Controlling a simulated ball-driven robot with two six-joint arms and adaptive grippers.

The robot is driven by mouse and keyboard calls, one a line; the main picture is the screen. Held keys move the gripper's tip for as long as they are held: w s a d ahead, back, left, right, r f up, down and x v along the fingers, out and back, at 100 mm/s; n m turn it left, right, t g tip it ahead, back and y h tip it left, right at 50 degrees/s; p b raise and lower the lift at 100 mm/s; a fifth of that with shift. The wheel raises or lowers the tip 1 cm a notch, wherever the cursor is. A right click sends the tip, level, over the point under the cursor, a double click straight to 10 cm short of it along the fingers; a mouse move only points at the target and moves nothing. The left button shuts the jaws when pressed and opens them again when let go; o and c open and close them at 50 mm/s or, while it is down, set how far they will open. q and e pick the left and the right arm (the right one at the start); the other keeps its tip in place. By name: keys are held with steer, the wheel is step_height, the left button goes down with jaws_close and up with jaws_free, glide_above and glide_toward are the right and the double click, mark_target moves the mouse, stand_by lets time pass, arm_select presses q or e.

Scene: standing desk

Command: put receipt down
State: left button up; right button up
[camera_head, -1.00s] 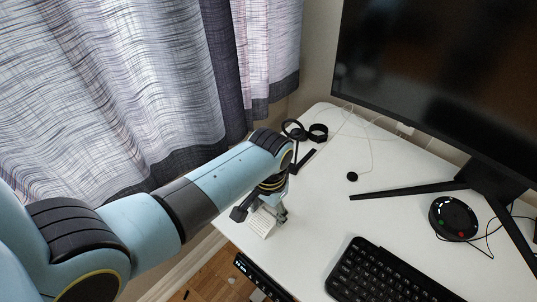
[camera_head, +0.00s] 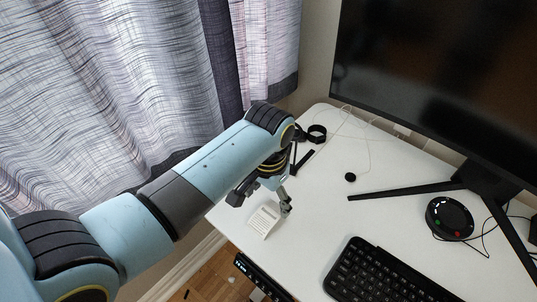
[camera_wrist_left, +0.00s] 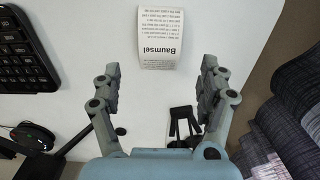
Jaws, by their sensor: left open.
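The receipt (camera_head: 264,220) is a small white printed slip lying on the white desk near its left front edge. It also shows in the left wrist view (camera_wrist_left: 161,40), at the top, with the printed word "Baumsel" upside down. My left gripper (camera_head: 286,208) is just beyond the receipt in the head view. In the left wrist view my left gripper (camera_wrist_left: 160,80) has its two fingers spread wide apart, with nothing between them, and the receipt lies ahead of the fingertips. My right gripper is in neither view.
A black keyboard (camera_head: 384,273) lies at the front of the desk (camera_head: 330,190). A monitor (camera_head: 440,80) on a black stand is at the back right. A round black device (camera_head: 452,218) and a small black stand (camera_head: 304,158) are on the desk. Curtains hang at left.

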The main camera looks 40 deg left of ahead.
mark_target(269, 214)
arm_select(q)
step_height(269, 214, up, 6)
steer(key=shift+f, duration=0.1)
stand_by(0.5)
